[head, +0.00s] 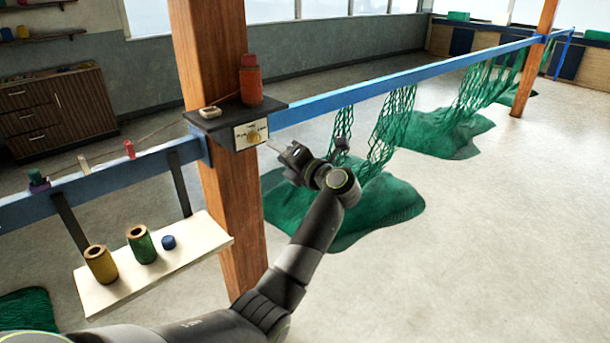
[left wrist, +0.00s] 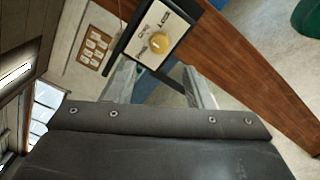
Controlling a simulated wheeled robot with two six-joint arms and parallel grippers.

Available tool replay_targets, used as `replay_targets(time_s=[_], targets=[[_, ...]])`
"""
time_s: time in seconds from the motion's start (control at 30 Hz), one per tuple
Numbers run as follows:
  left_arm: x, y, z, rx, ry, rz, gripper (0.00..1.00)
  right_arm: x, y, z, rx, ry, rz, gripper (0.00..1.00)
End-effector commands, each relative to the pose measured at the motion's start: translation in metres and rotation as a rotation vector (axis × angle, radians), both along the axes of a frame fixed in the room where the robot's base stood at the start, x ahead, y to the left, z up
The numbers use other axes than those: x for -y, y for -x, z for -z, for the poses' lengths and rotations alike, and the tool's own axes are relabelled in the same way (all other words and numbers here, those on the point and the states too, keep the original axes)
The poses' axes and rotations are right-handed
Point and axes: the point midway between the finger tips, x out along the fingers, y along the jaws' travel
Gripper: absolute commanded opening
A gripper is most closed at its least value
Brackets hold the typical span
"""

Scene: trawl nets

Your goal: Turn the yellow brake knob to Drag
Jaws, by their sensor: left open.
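The yellow brake knob (head: 253,137) sits on a pale label plate (head: 239,132) on the front of a dark box fixed to the wooden post. In the left wrist view the round knob (left wrist: 159,43) shows on its white plate (left wrist: 163,22), with small dark labels around it that are too small to read surely. I cannot tell which label the knob points to. My left gripper (head: 273,146) is just right of the knob, apart from it. In the left wrist view its two fingers (left wrist: 158,78) are spread, with nothing between them. My right gripper is not in view.
The wooden post (head: 236,220) and blue rail (head: 400,75) are close by. Green nets (head: 385,205) hang right. A white shelf (head: 195,245) holds a yellow spool (head: 101,264), green spool (head: 141,244) and blue piece (head: 168,242).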

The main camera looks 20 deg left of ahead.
Motion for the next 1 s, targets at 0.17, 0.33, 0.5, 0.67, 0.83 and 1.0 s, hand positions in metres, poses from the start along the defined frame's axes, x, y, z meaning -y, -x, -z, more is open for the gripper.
replay_targets(time_s=[0.17, 0.33, 0.5, 0.67, 0.83, 1.0], targets=[[0.042, 0.017, 0.005, 0.002, 0.005, 0.003, 0.47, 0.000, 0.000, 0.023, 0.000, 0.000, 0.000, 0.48], [0.070, 0.028, 0.003, 0.001, 0.004, 0.003, 0.47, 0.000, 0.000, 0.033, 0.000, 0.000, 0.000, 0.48], [0.083, 0.034, 0.001, 0.002, 0.001, 0.000, 0.47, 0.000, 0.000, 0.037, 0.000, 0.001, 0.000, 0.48], [0.085, 0.035, -0.001, 0.000, -0.001, 0.000, 0.47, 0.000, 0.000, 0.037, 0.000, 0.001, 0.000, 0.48], [0.085, 0.035, -0.001, 0.000, -0.001, 0.000, 0.47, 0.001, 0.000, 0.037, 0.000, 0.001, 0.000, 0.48], [0.085, 0.035, -0.001, 0.000, -0.001, 0.000, 0.47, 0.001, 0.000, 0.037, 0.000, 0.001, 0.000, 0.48]])
